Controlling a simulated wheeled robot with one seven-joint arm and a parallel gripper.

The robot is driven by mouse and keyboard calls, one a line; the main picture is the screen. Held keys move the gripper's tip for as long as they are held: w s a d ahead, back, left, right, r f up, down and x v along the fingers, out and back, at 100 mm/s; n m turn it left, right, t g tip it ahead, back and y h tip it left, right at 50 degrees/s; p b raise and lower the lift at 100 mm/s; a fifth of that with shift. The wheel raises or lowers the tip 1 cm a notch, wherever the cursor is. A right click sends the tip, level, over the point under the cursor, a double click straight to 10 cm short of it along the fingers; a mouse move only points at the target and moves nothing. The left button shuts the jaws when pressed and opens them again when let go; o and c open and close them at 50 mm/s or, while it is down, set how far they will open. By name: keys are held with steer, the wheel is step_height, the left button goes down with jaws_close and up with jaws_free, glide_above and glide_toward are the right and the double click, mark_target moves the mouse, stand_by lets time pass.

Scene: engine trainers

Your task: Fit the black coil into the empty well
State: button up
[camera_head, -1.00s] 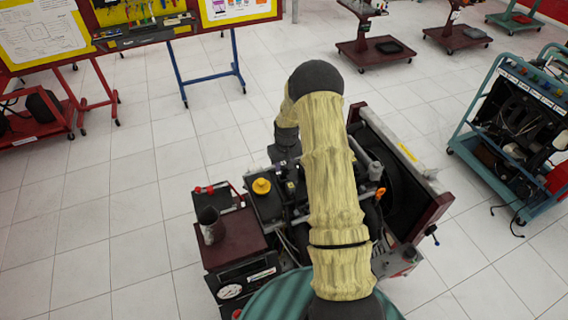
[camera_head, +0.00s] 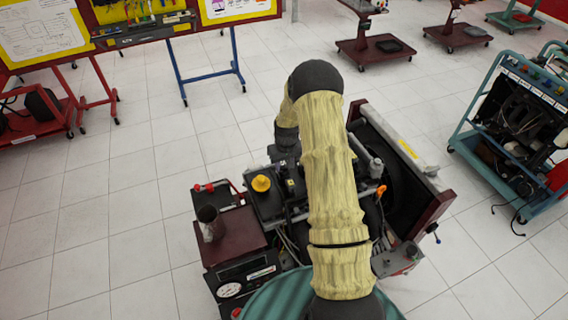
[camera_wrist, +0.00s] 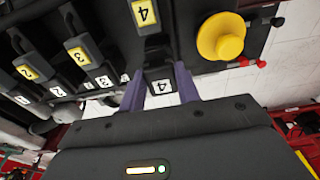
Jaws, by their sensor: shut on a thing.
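In the wrist view my gripper (camera_wrist: 161,78), with purple fingers, is shut on a black coil (camera_wrist: 153,43) near the top centre. A yellow label 4 is at the coil's upper end, and a white label 4 shows between the fingers. The coil is in line with a row of similar black coils to its left, among them those with yellow labels 3 (camera_wrist: 78,56) and 2 (camera_wrist: 27,73). The empty well is not visible, and I cannot tell how deep the coil sits.
A yellow cap (camera_wrist: 221,37) stands close to the right of the coil, and also shows in the head view (camera_head: 261,183). The engine stand's maroon panel (camera_head: 425,215) rises at the right. A maroon cabinet top (camera_head: 233,238) with a dark cup-like object (camera_head: 209,222) is at the left.

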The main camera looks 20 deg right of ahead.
steer(key=shift+f+b, duration=1.15)
steer(key=shift+f, duration=0.35)
stand_by(0.4)
steer(key=o, duration=1.5)
steer(key=shift+c, duration=0.2)
steer(key=shift+r, duration=0.15)
steer(key=shift+r+p, duration=0.7)
steer(key=shift+r, duration=0.65)
steer(key=shift+r, duration=0.1)
steer(key=shift+r+p, duration=1.3)
steer(key=shift+r, duration=1.1)
